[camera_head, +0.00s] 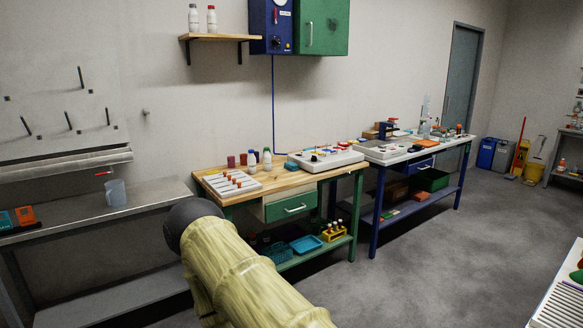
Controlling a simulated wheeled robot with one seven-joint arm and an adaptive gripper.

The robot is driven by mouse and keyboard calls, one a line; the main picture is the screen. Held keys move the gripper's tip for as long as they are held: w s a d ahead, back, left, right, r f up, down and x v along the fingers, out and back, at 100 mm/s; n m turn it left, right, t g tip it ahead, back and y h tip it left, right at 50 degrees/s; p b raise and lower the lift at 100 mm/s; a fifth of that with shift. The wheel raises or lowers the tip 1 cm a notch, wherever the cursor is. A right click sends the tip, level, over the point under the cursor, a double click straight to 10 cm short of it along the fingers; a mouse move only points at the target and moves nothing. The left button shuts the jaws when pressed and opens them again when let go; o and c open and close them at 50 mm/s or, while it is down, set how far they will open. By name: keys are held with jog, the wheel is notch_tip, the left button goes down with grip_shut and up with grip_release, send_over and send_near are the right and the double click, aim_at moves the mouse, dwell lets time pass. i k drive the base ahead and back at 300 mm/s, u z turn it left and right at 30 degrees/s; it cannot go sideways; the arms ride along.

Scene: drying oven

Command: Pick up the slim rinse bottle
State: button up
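Several small bottles show, and I cannot tell for sure which is the slim rinse bottle. A white bottle with a dark blue cap (252,159) and a white bottle with a light cap (267,156) stand upright at the back of the wooden-topped bench (284,187). My arm, in a pale yellow-green sleeve with a dark rounded end, reaches in from the bottom. My gripper is not in view.
A white rack (246,187) and dark red containers (231,162) share the wooden bench. A white tray (325,158) stands beside them. A blue-legged bench (366,210) adjoins on the right. A grey sink counter (155,193) is at left. The floor at right is open.

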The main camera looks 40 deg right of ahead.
aim_at(251, 159)
jog(key=z, duration=1.35)
jog(key=i, duration=2.8)
jog(key=z, duration=2.35)
jog(key=i, duration=1.2)
jog(key=u, duration=3.45)
